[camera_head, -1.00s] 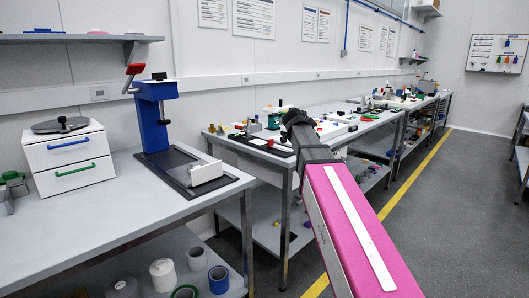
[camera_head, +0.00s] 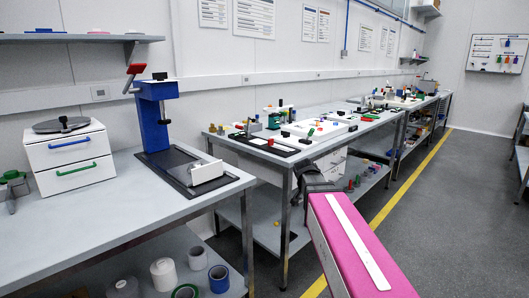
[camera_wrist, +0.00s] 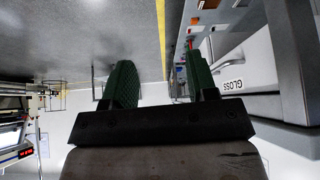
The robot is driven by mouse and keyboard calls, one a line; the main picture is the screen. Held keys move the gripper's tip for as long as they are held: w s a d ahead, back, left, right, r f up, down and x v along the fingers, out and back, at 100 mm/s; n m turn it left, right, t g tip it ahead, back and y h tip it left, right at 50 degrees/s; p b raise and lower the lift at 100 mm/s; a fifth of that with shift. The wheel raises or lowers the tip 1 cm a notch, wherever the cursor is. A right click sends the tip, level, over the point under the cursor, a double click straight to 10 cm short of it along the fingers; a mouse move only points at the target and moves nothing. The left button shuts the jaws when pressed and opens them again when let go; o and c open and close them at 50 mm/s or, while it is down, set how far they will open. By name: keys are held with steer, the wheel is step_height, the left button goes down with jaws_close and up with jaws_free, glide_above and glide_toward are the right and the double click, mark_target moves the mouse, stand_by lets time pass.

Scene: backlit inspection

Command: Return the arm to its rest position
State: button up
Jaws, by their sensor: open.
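My gripper (camera_wrist: 162,78) shows in the wrist view with two green ribbed fingers standing apart. It is open, and nothing is between the fingers. In the head view, my pink arm link (camera_head: 350,245) with a white strip reaches up from the lower right over the grey floor. A dark part of my arm shows partly behind it, below the edge of the middle bench, and I cannot make out the fingers there.
The near bench (camera_head: 90,225) holds a white drawer unit (camera_head: 68,157) and a blue press (camera_head: 157,115). The middle bench (camera_head: 232,143) holds several small parts. A white surface marked GLOSS (camera_wrist: 245,68) is right of my fingers. The aisle floor (camera_head: 460,210) is clear.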

steer(key=s+a+f+n+g+y, duration=0.1)
steer(key=s+f+n+g+y, duration=0.3)
steer(key=s+f, duration=1.4)
steer(key=f+n+g, duration=0.1)
steer(key=n, duration=0.2)
steer(key=shift+a+n, duration=0.3)
steer(key=shift+a, duration=0.1)
